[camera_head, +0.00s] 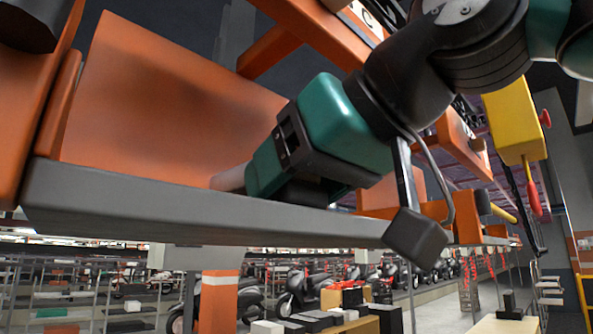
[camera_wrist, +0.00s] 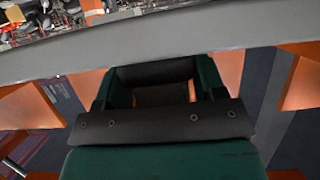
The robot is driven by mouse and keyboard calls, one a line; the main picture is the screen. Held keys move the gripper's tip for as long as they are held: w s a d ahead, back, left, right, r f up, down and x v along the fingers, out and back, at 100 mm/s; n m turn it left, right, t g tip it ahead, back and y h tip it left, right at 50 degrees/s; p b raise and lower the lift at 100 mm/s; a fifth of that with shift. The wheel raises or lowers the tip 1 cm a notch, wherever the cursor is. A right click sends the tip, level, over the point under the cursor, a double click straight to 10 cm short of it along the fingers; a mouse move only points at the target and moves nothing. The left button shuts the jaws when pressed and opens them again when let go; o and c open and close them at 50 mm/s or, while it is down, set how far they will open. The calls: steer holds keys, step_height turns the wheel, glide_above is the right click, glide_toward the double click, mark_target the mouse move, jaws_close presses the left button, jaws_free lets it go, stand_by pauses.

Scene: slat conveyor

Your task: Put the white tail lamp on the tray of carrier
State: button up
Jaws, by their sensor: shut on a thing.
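My gripper (camera_head: 252,176), green and black, is just above a long grey ledge (camera_head: 200,212) in the head view, in front of a large orange panel (camera_head: 150,100). A pale, pinkish-white piece (camera_head: 230,178) shows at its fingertips; it looks like the white tail lamp, and the gripper is shut on it. Most of the piece is hidden. In the wrist view, my gripper (camera_wrist: 155,84) points toward the grey ledge (camera_wrist: 200,40); the lamp cannot be made out clearly there. I cannot tell which part is the carrier's tray.
Orange frame parts stand left and above. A yellow box (camera_head: 515,115) with a red handle hangs at right. Shelves, scooters and black boxes (camera_head: 320,318) are below, beyond the ledge.

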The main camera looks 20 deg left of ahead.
steer(key=shift+f, duration=0.15)
steer(key=shift+f+b, duration=0.15)
steer(key=shift+b, duration=0.2)
steer(key=o, duration=1.1)
steer(key=shift+c, duration=0.2)
steer(key=shift+r, duration=0.2)
steer(key=shift+r, duration=0.1)
steer(key=b+v, duration=0.2)
steer(key=v, duration=1)
steer(key=shift+b, duration=0.4)
